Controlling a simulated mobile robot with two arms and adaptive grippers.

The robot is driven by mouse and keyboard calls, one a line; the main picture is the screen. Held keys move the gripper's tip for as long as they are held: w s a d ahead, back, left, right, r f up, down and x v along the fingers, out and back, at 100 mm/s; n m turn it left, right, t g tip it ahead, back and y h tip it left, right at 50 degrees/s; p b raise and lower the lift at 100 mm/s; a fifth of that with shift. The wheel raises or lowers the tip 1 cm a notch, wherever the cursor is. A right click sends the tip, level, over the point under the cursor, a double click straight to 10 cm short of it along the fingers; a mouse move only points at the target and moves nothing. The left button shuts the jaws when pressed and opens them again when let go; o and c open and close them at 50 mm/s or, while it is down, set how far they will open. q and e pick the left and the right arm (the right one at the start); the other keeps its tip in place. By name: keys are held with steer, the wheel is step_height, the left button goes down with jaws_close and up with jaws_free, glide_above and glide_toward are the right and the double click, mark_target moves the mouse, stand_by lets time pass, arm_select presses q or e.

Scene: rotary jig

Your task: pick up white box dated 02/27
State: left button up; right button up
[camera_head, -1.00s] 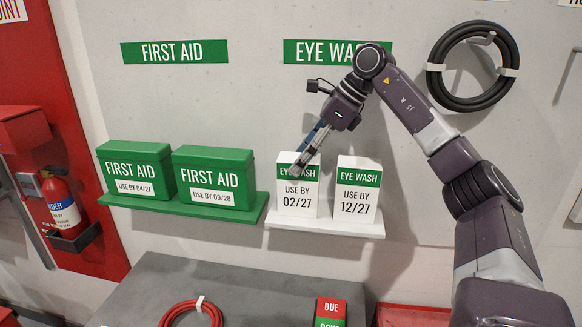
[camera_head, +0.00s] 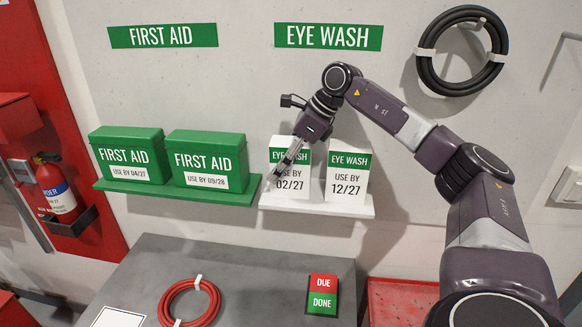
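The white eye wash box dated 02/27 (camera_head: 292,188) stands upright at the left of the white shelf (camera_head: 318,206). It has a green band at its top. A like box dated 12/27 (camera_head: 347,185) stands upright to its right. My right gripper (camera_head: 277,178) reaches in from the right and points down in front of the left side of the 02/27 box, covering part of its label. Whether its fingers touch the box or are parted cannot be made out. My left gripper is not in view.
Two green first aid boxes, one dated 04/27 (camera_head: 130,156) and one 09/28 (camera_head: 208,162), stand on a green shelf (camera_head: 180,194) at the left. Below is a grey table (camera_head: 240,280) with a red hose coil (camera_head: 189,302) and a red-green DUE/DONE block (camera_head: 322,294).

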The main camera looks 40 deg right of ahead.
steer(key=c, duration=1.5)
steer(key=shift+w+r, duration=0.1)
steer(key=shift+c, duration=0.5)
